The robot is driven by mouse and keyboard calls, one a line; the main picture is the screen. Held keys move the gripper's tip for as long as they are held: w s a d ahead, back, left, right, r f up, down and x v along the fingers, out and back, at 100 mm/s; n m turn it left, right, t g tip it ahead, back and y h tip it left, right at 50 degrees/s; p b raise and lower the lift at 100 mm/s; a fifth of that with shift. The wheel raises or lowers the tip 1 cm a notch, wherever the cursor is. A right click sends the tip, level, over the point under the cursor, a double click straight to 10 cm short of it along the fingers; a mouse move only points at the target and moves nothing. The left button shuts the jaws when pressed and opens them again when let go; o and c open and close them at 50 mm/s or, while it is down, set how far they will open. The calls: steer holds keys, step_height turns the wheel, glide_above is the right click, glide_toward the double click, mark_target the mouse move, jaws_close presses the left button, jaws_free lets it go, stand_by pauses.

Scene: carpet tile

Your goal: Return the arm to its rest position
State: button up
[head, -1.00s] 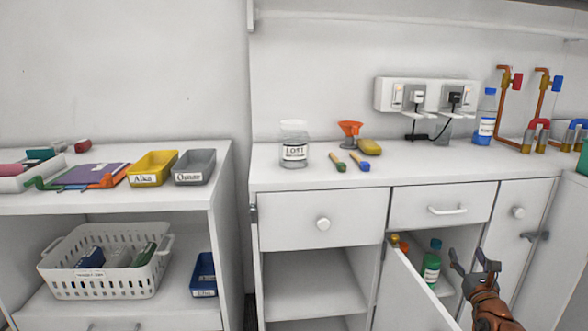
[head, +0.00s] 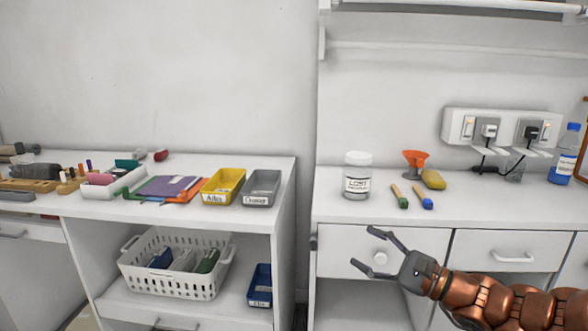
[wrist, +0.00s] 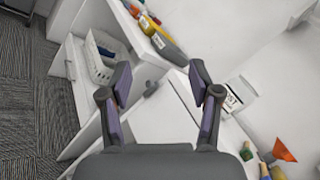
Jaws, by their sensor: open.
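My gripper (head: 372,254) is open and empty in the head view. My copper-coloured arm reaches in from the lower right. In the wrist view, my gripper's two fingers (wrist: 160,85) are spread, with nothing between them but the white furniture beyond.
To the left, yellow (head: 222,187) and grey (head: 262,189) trays sit above a white basket (head: 172,287). Carpet (wrist: 25,110) shows at left.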

steer(key=s+a+r+n+g+p, duration=0.2)
steer(key=s+a+n+g+p, duration=0.2)
steer(key=s+a+n+g, duration=0.55)
steer(key=s+a+f+n+g+h+p, duration=0.2)
steer(key=s+a+g+h+p, duration=0.2)
steer(key=s, duration=0.8)
steer(key=s+d+r+n+h+p, duration=0.1)
steer(key=s+d+n+h+p, duration=0.1)
steer(key=s+d+h, duration=0.3)
steer(key=s+d+r+n+h+p, duration=0.1)
steer(key=s+d+h+p, duration=0.4)
steer(key=d, duration=0.6)
steer(key=shift+s+r+n+h+p, duration=0.15)
steer(key=shift+s+n+h+p, duration=0.15)
steer(key=shift+s+n+h, duration=0.55)
